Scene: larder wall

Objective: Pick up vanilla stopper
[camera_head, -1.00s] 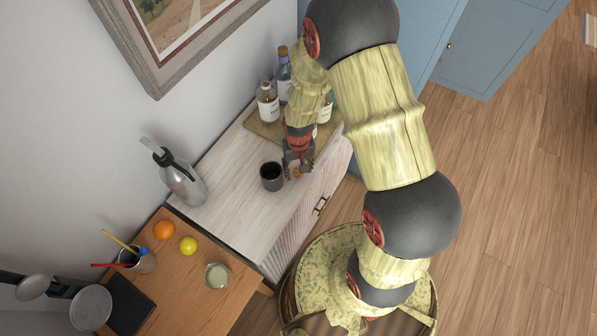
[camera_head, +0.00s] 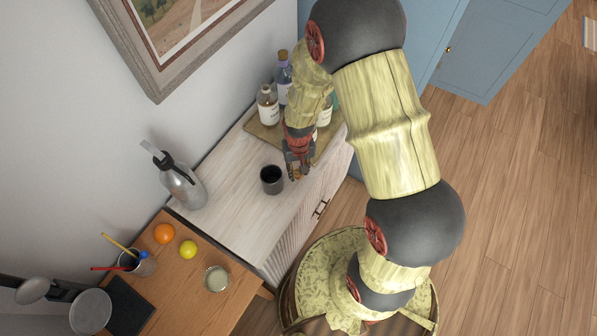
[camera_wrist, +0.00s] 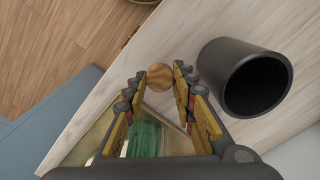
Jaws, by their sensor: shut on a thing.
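The vanilla stopper (camera_wrist: 159,76) is a small round, brown, wood-like piece in the wrist view. It sits between the two fingertips of my gripper (camera_wrist: 161,82), which is shut on it. In the head view my gripper (camera_head: 298,174) points down over the pale cabinet top, just right of a dark cup; the stopper is mostly hidden there by the fingers. I cannot tell whether the stopper touches the cabinet top.
The dark cup (camera_head: 271,179) stands close beside my gripper, and also shows in the wrist view (camera_wrist: 258,82). A tray (camera_head: 262,131) with several bottles is behind. A siphon (camera_head: 184,184) stands left. The cabinet's front left top (camera_head: 240,222) is clear.

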